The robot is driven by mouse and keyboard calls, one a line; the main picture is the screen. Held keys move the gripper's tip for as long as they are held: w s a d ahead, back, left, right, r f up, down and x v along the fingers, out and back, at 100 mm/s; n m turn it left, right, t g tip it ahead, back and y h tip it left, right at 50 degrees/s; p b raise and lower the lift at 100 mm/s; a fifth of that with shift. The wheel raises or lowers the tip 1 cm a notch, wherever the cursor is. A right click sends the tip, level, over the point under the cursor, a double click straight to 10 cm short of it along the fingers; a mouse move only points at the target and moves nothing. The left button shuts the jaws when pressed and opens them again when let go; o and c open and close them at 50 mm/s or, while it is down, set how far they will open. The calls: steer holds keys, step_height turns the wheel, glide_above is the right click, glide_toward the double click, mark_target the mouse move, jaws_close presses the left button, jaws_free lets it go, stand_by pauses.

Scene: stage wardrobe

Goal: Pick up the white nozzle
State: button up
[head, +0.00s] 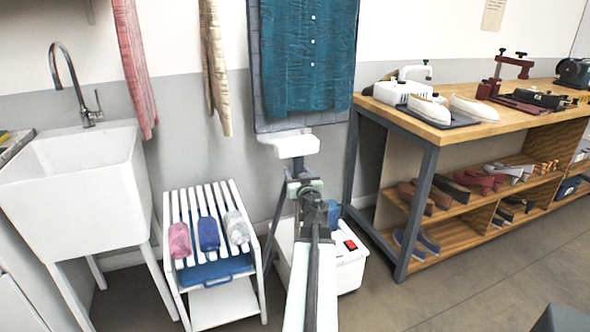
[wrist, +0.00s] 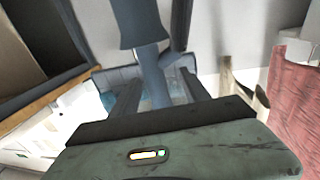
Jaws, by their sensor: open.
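The white nozzle (head: 292,146) is upright in front of the teal shirt, with a dark grey stem below it. My gripper (head: 302,182) is just below the white head, in front of the stem, and hides part of it. In the wrist view, my gripper (wrist: 160,88) is open, and a grey stem (wrist: 153,75) shows between its two dark fingers. I cannot tell whether either finger touches it. The white head cannot be made out in the wrist view.
A white steamer base (head: 348,262) with a red switch stands on the floor below. Left are a slatted rack (head: 213,274) with rolled cloths and a white sink (head: 75,180). Right is a wooden workbench (head: 470,125) with shoes. A teal shirt (head: 308,55) hangs behind.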

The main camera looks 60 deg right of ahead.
mark_target(296, 165)
steer(key=x, duration=0.5)
steer(key=shift+s+d+r, duration=0.1)
steer(key=shift+d, duration=0.3)
steer(key=shift+s+a, duration=0.1)
jaws_close()
